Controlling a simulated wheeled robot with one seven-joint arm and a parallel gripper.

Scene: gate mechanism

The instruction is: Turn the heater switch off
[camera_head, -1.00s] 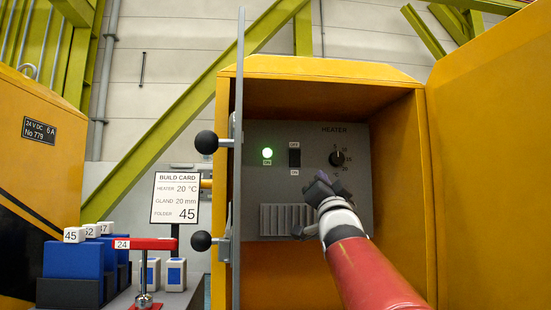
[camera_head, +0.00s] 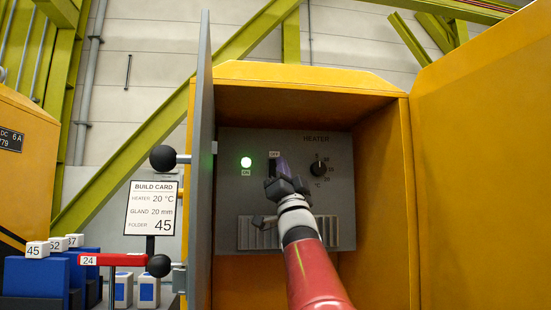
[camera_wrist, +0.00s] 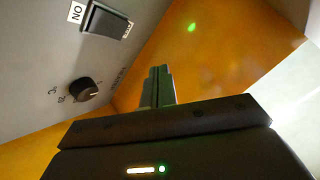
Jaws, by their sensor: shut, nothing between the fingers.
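The heater panel (camera_head: 340,225) is a grey plate inside a yellow cabinet. Its black rocker switch (camera_head: 273,156) has the OFF label above it; my gripper hides its lower part. The switch also shows in the wrist view (camera_wrist: 103,20), between the ON and OFF labels. Left of it, the green lamp (camera_head: 246,162) is lit. My gripper (camera_head: 282,165) is shut and empty, its tips in front of the switch's right lower side. In the wrist view the closed fingers (camera_wrist: 158,82) appear beside the switch. I cannot tell whether they touch it.
The temperature knob (camera_head: 321,168) is right of my gripper, above a ribbed vent (camera_head: 250,233). The yellow cabinet wall (camera_head: 385,190) bounds the right. A build card (camera_head: 152,208) stands outside.

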